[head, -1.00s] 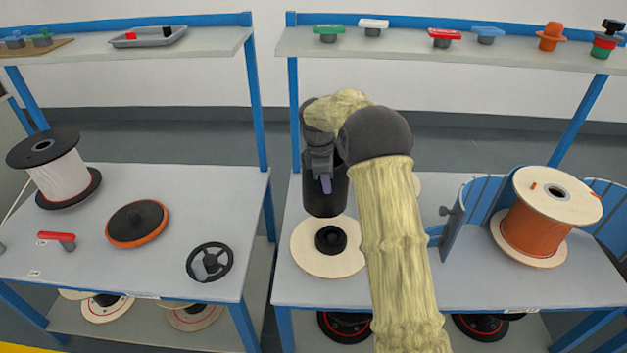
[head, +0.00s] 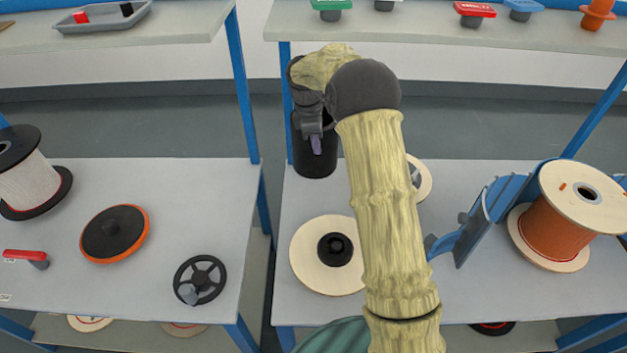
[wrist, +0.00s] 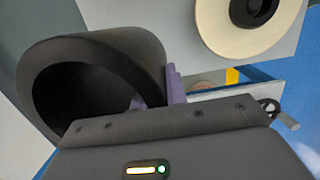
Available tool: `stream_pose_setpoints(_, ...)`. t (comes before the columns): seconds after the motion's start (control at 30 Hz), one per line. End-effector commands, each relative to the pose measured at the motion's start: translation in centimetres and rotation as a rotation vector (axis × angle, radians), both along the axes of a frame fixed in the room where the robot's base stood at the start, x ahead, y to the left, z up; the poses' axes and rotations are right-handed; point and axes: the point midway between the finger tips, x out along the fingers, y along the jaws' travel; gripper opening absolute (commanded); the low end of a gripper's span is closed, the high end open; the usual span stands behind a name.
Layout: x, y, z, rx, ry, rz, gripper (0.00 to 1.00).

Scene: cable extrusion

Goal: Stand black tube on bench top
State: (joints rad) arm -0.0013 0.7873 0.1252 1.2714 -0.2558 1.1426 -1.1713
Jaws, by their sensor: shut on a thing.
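The black tube (head: 315,153) is a wide, hollow dark cylinder. In the head view it hangs upright below my wrist, over the back left part of the right bench top (head: 292,203). In the wrist view the tube (wrist: 150,50) shows its open round end. My gripper (wrist: 160,98) has purple fingers and is shut on the tube's wall, one finger inside and one outside. In the head view my gripper (head: 316,144) is partly hidden by my wrist. I cannot tell whether the tube's lower end touches the bench.
A pale wooden disc (head: 308,262) with a black hub lies in front of the tube. An orange cable spool (head: 561,235) stands at the right beside a blue curved guard (head: 473,228). A shelf (head: 420,25) runs along the back.

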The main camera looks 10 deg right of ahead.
Motion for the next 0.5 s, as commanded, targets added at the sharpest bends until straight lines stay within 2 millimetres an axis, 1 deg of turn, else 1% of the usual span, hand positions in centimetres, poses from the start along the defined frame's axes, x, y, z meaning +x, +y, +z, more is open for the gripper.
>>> stream_pose_setpoints(0.27, 0.0, 0.1, 0.0, 0.000, -0.001, 0.001, 0.00)
stream_pose_setpoints(0.33, 0.0, 0.1, -0.2, 0.000, -0.001, 0.001, 0.00)
stream_pose_setpoints(0.43, 0.0, 0.1, -1.4, 0.000, 0.000, 0.002, 0.00)
stream_pose_setpoints(0.5, 0.0, 0.1, -2.6, -0.001, 0.001, 0.001, 0.00)
